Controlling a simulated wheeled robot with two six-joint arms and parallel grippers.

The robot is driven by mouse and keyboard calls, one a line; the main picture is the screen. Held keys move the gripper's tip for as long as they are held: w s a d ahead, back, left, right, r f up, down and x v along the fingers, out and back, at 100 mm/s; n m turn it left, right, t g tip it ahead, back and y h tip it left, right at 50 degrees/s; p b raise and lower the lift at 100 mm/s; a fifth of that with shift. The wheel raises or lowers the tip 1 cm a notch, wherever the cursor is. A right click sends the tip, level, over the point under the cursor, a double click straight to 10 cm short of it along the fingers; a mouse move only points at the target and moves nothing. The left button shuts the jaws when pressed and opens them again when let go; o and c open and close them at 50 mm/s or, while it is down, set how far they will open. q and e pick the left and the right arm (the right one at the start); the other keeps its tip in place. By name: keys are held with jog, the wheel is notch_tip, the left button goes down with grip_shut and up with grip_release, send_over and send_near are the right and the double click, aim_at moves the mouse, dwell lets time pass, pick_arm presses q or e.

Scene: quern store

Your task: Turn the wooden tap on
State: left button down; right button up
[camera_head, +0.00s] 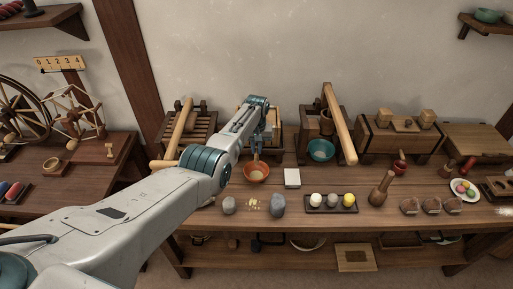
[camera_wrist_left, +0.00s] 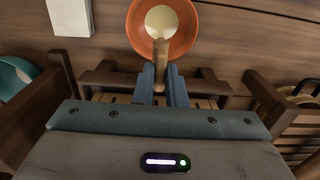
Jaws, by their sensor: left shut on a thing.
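My left gripper (camera_head: 257,151) reaches down over the front of a wooden box-like rig on the bench, mostly hidden behind my arm in the head view. In the left wrist view its two blue-grey fingers (camera_wrist_left: 161,68) are shut on a slim pale wooden piece, which looks like the wooden tap (camera_wrist_left: 161,48). An orange bowl (camera_head: 264,173) stands just in front, below the tap; it also shows in the left wrist view (camera_wrist_left: 139,36), with a pale round patch inside. I cannot tell whether anything flows. My right gripper is not in view.
A white block (camera_head: 292,178) sits right of the orange bowl. A teal bowl (camera_head: 321,150) stands by a wooden press with a long lever (camera_head: 340,124). Grey stones (camera_head: 277,205) and a tray of coloured pieces (camera_head: 331,209) lie along the front edge.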

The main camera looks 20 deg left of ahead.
aim_at(256, 150)
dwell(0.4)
pick_arm(q)
jog(key=c, duration=1.5)
grip_release()
jog(key=shift+r, duration=0.1)
jog(key=shift+r, duration=0.25)
notch_tip(256, 150, up, 10)
jog(key=shift+r, duration=0.1)
